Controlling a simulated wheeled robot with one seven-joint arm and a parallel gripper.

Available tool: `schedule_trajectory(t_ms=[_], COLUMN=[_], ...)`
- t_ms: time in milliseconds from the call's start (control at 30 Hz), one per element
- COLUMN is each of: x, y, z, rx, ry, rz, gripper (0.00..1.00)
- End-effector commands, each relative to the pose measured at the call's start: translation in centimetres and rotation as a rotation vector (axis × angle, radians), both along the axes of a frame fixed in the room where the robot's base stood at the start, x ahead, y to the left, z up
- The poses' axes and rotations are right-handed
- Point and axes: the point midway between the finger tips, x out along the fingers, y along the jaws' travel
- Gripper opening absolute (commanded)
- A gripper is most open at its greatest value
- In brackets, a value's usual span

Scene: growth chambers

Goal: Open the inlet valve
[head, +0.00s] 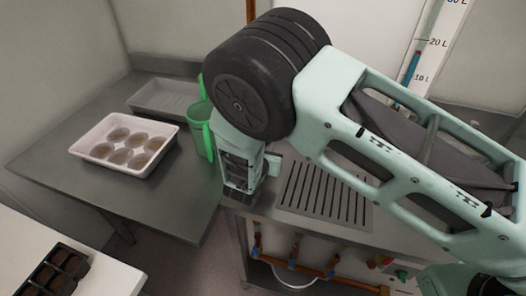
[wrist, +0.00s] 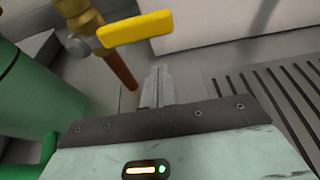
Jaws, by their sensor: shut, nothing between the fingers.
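In the wrist view a valve with a flat yellow lever (wrist: 135,29) and a brass body (wrist: 82,22) sits on a copper pipe (wrist: 119,68). The lever points to the right, across the pipe's line. My gripper (wrist: 157,70) is shut and empty. Its fingertips are below the lever in the picture, just right of the pipe; I cannot tell whether they touch anything. In the head view my arm hides the valve and most of my gripper.
A green jug (head: 198,122) stands close on the left of my wrist. A white tray of several round pots (head: 166,160) lies on the left bench. A slotted drain grate (head: 325,193) is right of my gripper. Copper pipes (head: 300,262) run below the bench.

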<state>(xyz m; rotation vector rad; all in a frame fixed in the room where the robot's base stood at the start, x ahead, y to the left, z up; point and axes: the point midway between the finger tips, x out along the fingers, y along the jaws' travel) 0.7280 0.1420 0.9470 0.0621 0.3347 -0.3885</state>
Motion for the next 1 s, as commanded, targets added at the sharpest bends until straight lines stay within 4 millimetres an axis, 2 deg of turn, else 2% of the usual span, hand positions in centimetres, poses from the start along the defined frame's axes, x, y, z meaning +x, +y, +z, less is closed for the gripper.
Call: schedule_trajectory(t_ms=[33, 233, 1000], x=[-0.1, -0.1, -0.2], y=[0.3, 0.3, 0.3], z=[1.8, 3.3, 3.9], rx=[0.006, 0.004, -0.044], ry=[-0.002, -0.002, 0.017], rz=[0.003, 0.003, 0.003], gripper=[0.0, 0.0, 0.0])
